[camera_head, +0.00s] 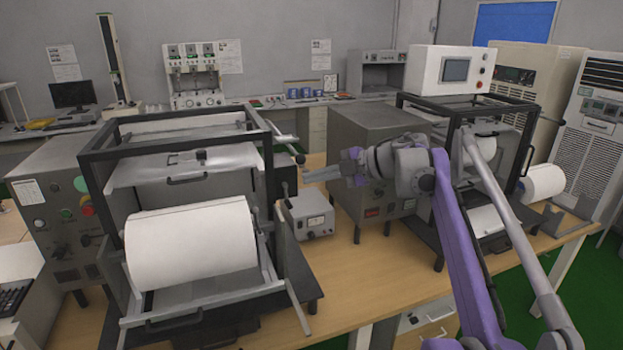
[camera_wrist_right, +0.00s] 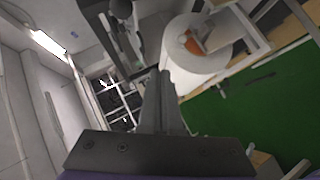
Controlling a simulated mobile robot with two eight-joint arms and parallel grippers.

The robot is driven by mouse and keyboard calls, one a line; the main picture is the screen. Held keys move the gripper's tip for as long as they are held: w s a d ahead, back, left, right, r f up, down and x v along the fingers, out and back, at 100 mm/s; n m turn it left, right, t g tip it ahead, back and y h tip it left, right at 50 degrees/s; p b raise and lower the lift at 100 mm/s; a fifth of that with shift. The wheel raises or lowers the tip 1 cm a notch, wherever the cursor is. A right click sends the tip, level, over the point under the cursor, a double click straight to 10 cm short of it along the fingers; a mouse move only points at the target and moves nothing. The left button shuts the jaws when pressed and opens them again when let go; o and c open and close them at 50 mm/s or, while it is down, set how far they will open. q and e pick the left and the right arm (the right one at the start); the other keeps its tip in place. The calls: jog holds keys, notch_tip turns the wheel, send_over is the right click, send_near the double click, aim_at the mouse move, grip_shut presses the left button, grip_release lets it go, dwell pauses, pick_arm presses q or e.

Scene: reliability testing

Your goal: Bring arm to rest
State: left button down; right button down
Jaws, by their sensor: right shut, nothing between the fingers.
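My right arm (camera_head: 458,240) comes in from the lower right of the head view, purple and grey, and is raised over the wooden table. My right gripper (camera_head: 308,174) points left, between the left roll machine and the grey box machine. Its fingers are together with nothing between them. In the right wrist view the shut fingers (camera_wrist_right: 160,85) point up the picture, and a white paper roll (camera_wrist_right: 197,60) shows beyond them. My left gripper is not in the head view.
The left roll machine (camera_head: 88,166) has a black frame and a large white roll (camera_head: 192,243). A small power supply box (camera_head: 311,216) stands below my right gripper. The grey box machine (camera_head: 372,160) and a second roll machine stand to the right. The wooden table (camera_head: 345,270) is bare at its front middle.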

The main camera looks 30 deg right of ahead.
jog(key=shift+d, duration=0.1)
jog(key=w+a+r+m+t+h, duration=0.2)
jog(key=w+a+r+m+t, duration=0.1)
jog(key=w+a+r+t, duration=0.15)
jog(key=s+a+f+m+g+h, duration=0.2)
jog(key=s+a+f+m, duration=0.3)
jog(key=s+f, duration=0.5)
jog(key=s+a+f+m+g+h, duration=0.2)
jog(key=s+a+f+m+g, duration=0.2)
jog(key=s+f, duration=0.7)
jog(key=s+a+f+m+g+h, duration=0.1)
jog(key=s+a+f+m+g, duration=0.3)
jog(key=s+a+f+m, duration=0.3)
jog(key=s+f+m, duration=0.1)
jog(key=s+f, duration=0.3)
jog(key=f, duration=0.6)
jog(key=shift+a+f+h, duration=0.3)
jog(key=shift+f+h, duration=0.05)
jog(key=shift+h, duration=0.05)
